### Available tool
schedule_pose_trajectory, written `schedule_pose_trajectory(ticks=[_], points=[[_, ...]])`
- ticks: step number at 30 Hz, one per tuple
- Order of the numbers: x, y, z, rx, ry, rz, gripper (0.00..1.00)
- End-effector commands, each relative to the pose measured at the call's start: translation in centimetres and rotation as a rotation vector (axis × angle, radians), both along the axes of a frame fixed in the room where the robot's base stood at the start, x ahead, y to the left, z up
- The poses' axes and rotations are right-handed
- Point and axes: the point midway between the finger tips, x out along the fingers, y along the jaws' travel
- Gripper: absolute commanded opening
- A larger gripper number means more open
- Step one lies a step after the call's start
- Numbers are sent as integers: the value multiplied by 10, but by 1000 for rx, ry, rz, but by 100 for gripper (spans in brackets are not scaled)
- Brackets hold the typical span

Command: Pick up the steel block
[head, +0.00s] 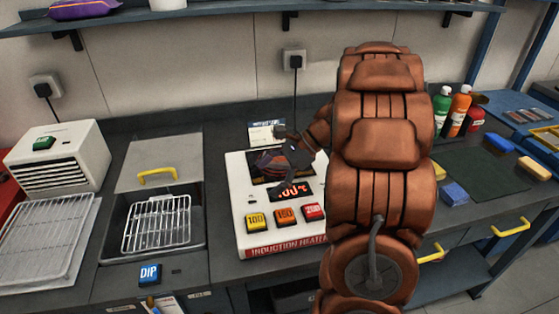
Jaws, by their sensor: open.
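The white induction heater (240,197) stands on the counter in the middle of the head view, with a dark top plate (257,177) and a lit red display. My gripper (283,158) is over this plate, small and dark, reaching in from the right. It is open. A dark reddish-brown shape (267,161) shows on the plate by the fingers. I cannot tell whether it is the steel block or a reflection, nor whether the fingers touch it. No steel block shows clearly elsewhere. My arm covers the heater's right edge and the counter behind it.
Left of the heater is a dip tank (118,222) with a wire basket (160,226) and yellow-handled lid (150,174). A white vented unit (62,157) and wire rack (45,240) are further left. Bottles (460,107) and a blue sponge (454,193) are at right.

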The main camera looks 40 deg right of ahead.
Motion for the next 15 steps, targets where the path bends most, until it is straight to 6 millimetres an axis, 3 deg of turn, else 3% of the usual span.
schedule_pose_trajectory(ticks=[1,3,9,15], points=[[6,-23,-4,41,4,-72,92],[14,-51,-7,98,2,-160,92],[23,-125,-12,245,-14,-372,92],[22,-169,-15,334,-32,-486,92]])
